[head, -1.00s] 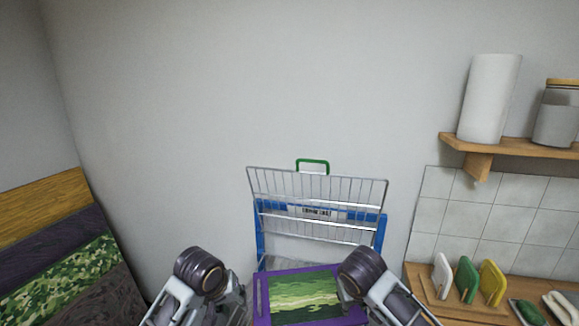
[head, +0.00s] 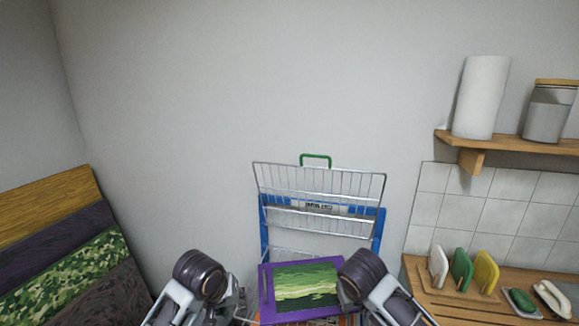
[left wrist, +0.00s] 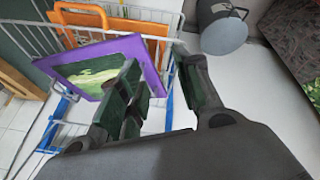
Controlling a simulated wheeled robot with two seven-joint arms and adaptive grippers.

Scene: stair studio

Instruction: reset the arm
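My left gripper (left wrist: 158,92) shows in the left wrist view with its two dark fingers apart and pale floor visible in the gap. It looks empty. In the head view my left arm comes in at the bottom left, and its wrist and gripper parts are cut off by the lower edge. My right arm is at the bottom right of the head view, but its gripper does not show. A purple-framed green picture (head: 266,300) lies in a wire shopping cart (head: 318,181) between the arms. In the left wrist view the frame (left wrist: 140,47) is partly hidden behind one finger.
An orange item (left wrist: 85,15) is in the cart beside the picture. A grey bucket (left wrist: 223,33) stands on the floor. Patterned boards (head: 75,262) lean at left. A wooden counter (head: 440,300) and shelf (head: 530,144) are at right.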

